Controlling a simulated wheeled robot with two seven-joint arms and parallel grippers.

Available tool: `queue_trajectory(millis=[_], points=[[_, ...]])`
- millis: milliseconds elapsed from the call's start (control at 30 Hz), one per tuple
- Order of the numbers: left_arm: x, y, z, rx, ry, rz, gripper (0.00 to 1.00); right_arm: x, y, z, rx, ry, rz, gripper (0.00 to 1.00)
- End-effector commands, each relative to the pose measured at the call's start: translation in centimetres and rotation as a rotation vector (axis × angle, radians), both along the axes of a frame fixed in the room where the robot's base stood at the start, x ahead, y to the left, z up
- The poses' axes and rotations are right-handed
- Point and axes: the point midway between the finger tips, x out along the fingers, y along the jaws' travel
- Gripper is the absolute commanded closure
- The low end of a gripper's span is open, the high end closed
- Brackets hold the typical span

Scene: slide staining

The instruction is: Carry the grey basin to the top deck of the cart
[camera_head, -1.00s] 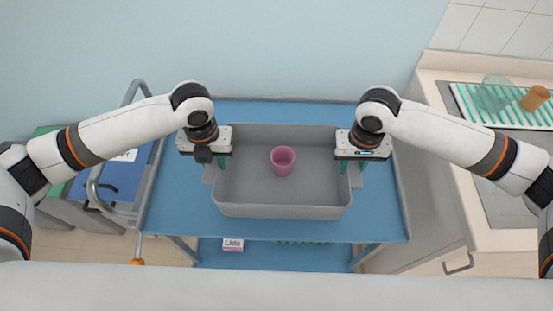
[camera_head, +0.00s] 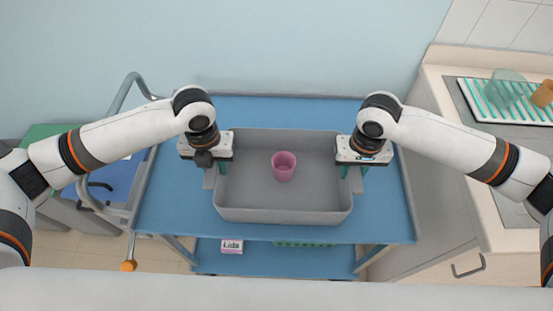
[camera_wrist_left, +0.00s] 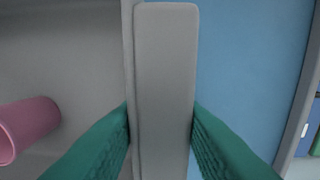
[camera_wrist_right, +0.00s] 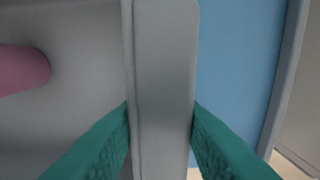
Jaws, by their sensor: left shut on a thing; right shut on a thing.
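The grey basin (camera_head: 283,215) is level over the blue top deck of the cart (camera_head: 170,222); I cannot tell if its base touches the deck. A pink cup (camera_head: 284,166) stands inside the basin. My left gripper (camera_head: 209,172) is shut on the basin's left handle, and the left wrist view shows the handle (camera_wrist_left: 165,80) between teal fingers. My right gripper (camera_head: 355,174) is shut on the right handle, which shows between the fingers in the right wrist view (camera_wrist_right: 165,80). The cup also shows at the left of both wrist views.
The cart's lower deck (camera_head: 280,261) holds a white box marked Lida (camera_head: 232,246) and a green rack, partly hidden. A counter (camera_head: 450,130) with a drying rack (camera_head: 505,105), a glass beaker and an orange cup stands at the right. A blue and green bin unit (camera_head: 110,180) stands at the left.

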Motion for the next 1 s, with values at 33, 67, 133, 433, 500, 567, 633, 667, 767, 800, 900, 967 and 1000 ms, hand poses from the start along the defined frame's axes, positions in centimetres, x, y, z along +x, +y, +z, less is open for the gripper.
queue_trajectory(millis=[33,67,133,433,500,567,633,667,767,800,900,967,1000], points=[[0.0,-0.1,-0.7,0.000,-0.001,-0.001,1.00,0.0,0.0,-0.7,0.001,-0.001,0.001,1.00],[0.0,-0.1,-0.9,0.000,-0.001,-0.001,1.00,0.0,0.0,-0.9,0.001,-0.001,0.001,1.00],[0.0,0.0,-0.4,0.000,0.000,-0.001,0.57,0.0,0.0,-0.4,0.000,0.000,0.001,0.57],[0.0,0.0,-0.4,0.000,0.000,0.000,0.47,0.0,0.0,-0.4,0.000,0.000,0.000,0.47],[0.0,0.0,-0.3,0.000,-0.001,0.000,0.47,0.0,0.0,-0.4,0.000,0.000,0.000,0.47],[0.1,0.0,0.1,-0.001,-0.002,0.000,0.47,0.0,0.0,-0.4,0.000,0.000,0.000,0.47],[0.1,0.0,0.9,-0.001,-0.004,0.001,0.47,0.0,0.0,-0.4,0.000,0.000,0.000,0.47],[0.1,0.0,1.4,-0.001,-0.004,0.001,0.47,0.0,0.0,-0.4,0.000,0.000,0.000,0.47],[0.1,0.0,3.4,-0.001,-0.005,-0.001,0.47,0.0,0.0,-0.4,0.000,0.000,0.000,0.47],[0.2,0.0,4.3,-0.002,-0.006,-0.001,0.47,0.0,0.0,-0.4,0.000,0.000,0.000,0.47],[0.1,0.0,6.5,-0.001,-0.005,-0.001,0.47,0.0,0.0,-0.4,0.000,0.000,0.000,0.47],[0.1,0.0,7.8,-0.001,-0.006,0.000,0.47,0.0,0.0,-0.4,0.000,0.000,0.000,0.47],[0.1,0.0,8.5,-0.001,-0.004,-0.001,0.47,0.0,0.0,-0.4,0.000,0.000,0.000,0.47]])
